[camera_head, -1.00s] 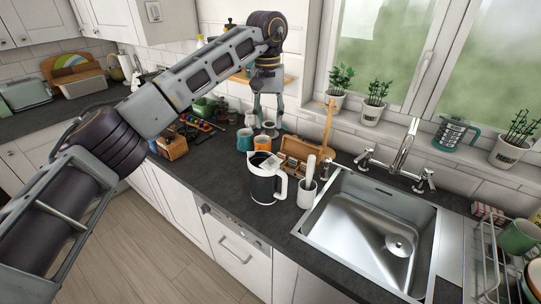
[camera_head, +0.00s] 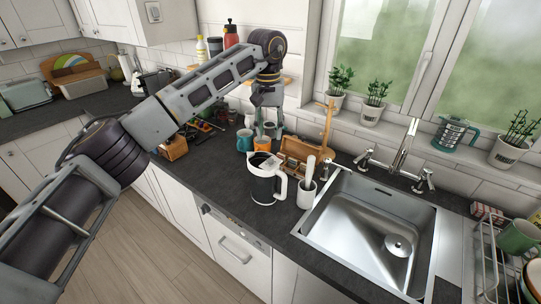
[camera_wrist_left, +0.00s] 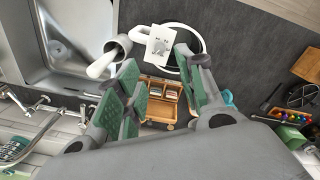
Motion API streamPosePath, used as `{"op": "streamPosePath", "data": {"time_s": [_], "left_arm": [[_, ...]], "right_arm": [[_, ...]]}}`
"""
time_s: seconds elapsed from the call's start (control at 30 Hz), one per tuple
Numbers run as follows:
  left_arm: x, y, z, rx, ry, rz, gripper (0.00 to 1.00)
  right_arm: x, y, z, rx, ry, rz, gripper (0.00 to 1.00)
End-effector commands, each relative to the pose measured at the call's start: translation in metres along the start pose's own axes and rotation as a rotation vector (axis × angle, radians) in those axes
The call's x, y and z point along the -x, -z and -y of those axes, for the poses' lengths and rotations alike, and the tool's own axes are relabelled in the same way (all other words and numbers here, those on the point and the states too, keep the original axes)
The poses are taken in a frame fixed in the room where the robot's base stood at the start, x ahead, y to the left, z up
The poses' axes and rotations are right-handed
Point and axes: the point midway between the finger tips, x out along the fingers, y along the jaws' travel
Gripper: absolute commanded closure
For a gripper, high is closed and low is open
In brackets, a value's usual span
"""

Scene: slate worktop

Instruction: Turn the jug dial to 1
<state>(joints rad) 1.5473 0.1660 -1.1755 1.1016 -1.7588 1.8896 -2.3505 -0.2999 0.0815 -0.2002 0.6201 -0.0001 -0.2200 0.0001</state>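The jug (camera_head: 264,187) is black and white with a white handle on its right. It stands upright on the dark worktop, left of the sink. In the left wrist view its round white rim (camera_wrist_left: 203,42) shows beyond the fingertips, with a white printed square (camera_wrist_left: 160,46) in front of part of it. My right gripper is out of view.
A white pot (camera_head: 307,193) with a utensil stands right of the jug. An open wooden box (camera_head: 299,149) is behind it. A blue mug (camera_head: 244,140) and an orange mug (camera_head: 262,144) stand behind. The sink (camera_head: 375,225) is at right.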

Motion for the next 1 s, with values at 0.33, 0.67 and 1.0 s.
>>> {"op": "streamPosePath", "data": {"time_s": [0.33,0.67,1.0], "left_arm": [[-0.039,0.0,0.0,0.0,-0.001,0.002,0.62],[-0.076,-0.001,0.0,0.0,0.0,0.002,0.62],[-0.101,0.0,0.0,0.0,-0.001,0.001,0.62]], "right_arm": [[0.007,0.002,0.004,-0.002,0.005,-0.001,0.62],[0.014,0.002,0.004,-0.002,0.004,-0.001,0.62],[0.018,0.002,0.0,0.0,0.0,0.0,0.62]]}}
